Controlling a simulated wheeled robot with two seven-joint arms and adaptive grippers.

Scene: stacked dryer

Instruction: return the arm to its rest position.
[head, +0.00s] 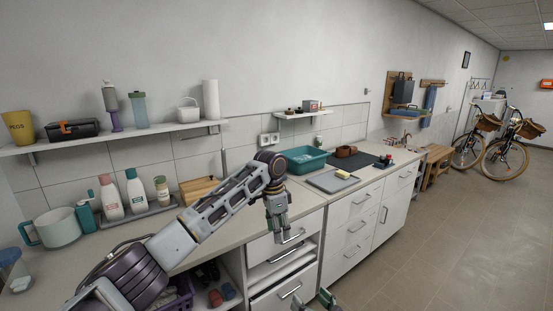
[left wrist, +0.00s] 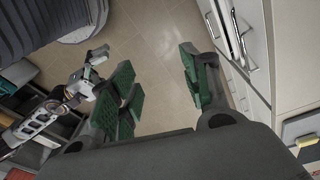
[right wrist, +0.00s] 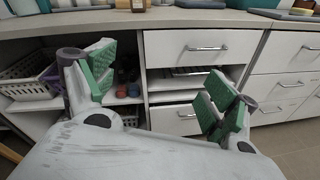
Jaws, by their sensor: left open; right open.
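My left arm reaches in from the left in the head view. Its gripper (head: 281,234) hangs downward in front of the white drawer unit (head: 265,245). In the left wrist view the green-padded fingers of the left gripper (left wrist: 158,85) are apart with only floor between them. My right gripper (head: 319,302) shows only its fingertips at the bottom edge of the head view. In the right wrist view the right gripper (right wrist: 163,85) has its green-padded fingers apart, empty, and faces the drawer fronts. My right arm also shows at the left of the left wrist view.
The counter (head: 235,217) holds a teal basin (head: 305,161), bottles and a mug (head: 60,228). Below it are drawers with bar handles and an open shelf with a purple basket (head: 178,298). A wall shelf (head: 110,139) runs above. Open floor (head: 420,240) lies to the right.

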